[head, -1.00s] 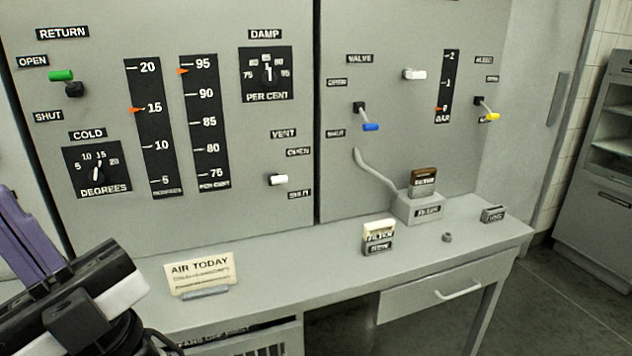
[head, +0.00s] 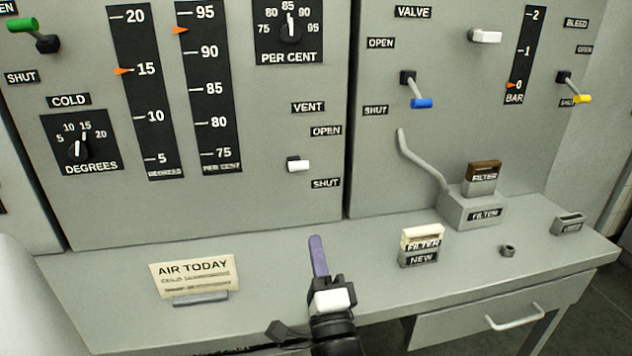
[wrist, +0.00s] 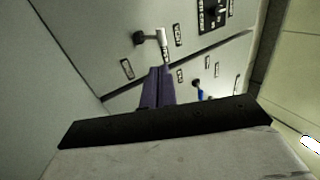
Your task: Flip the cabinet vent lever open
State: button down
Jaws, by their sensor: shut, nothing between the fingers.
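The vent lever (head: 298,165) has a white handle and sits on the left cabinet panel. Its handle is between the OPEN label (head: 326,131) and the SHUT label (head: 326,183), slightly nearer SHUT. My gripper (head: 316,240) has purple fingers, shut and empty, and shows below the lever in the head view. In the wrist view the fingers (wrist: 158,72) point at the panel, with the vent lever's white handle (wrist: 163,42) just beyond their tips. A gap seems to remain, though its depth is hard to judge.
The desk (head: 120,305) juts out below the panel. It bears an AIR TODAY card (head: 192,275), a new filter holder (head: 421,245) and a filter box (head: 474,208). A blue-tipped valve lever (head: 421,103) is on the right panel. The panel around the vent lever is clear.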

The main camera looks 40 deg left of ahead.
jog(key=p, duration=0.3)
send_near(300, 169)
jog(key=x, duration=0.5)
jog(key=shift+a, duration=0.2)
jog(key=shift+x, duration=0.75)
jog(key=shift+w, duration=0.1)
jog(key=r+p, duration=0.1)
jog(key=p, duration=0.1)
jog(key=shift+w+a+r+p, duration=0.1)
jog(key=shift+r+p, duration=0.25)
jog(key=shift+r, duration=0.05)
jog(key=shift+f, duration=0.1)
